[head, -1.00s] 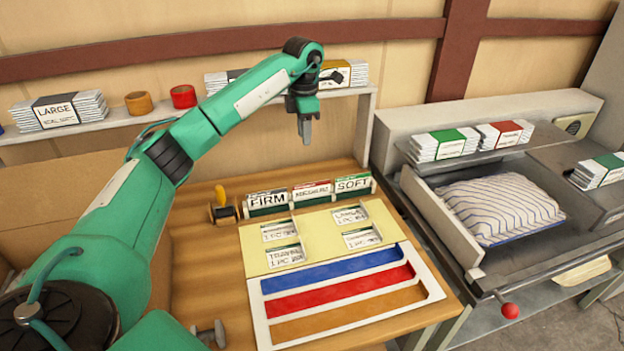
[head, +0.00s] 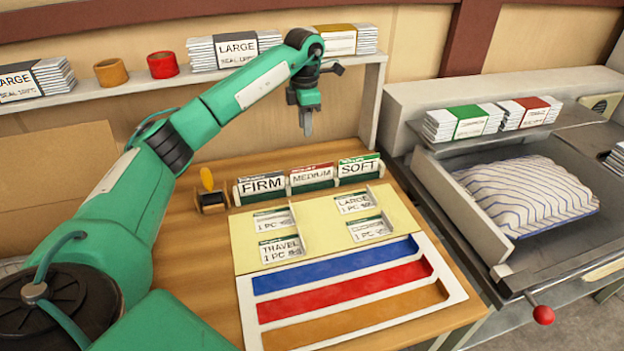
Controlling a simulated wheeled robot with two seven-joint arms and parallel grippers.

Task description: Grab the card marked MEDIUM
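The MEDIUM card (head: 312,177), white with a red top edge, stands upright in the middle of a row in a green holder at the back of the wooden table. The FIRM card (head: 261,186) stands to its left and the SOFT card (head: 358,168) to its right. My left gripper (head: 307,124) hangs with its fingers pointing down, above and behind the card row, apart from the cards. Its fingers look edge-on, so their opening is unclear. I see nothing held in it. My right gripper is out of view.
A yellow board (head: 318,228) with small labelled cards and a white tray (head: 455,292) with blue, red and brown strips lie in front of the row. A shelf behind holds LARGE packs (head: 236,49) and tape rolls (head: 162,65). A striped pillow (head: 530,195) lies at right.

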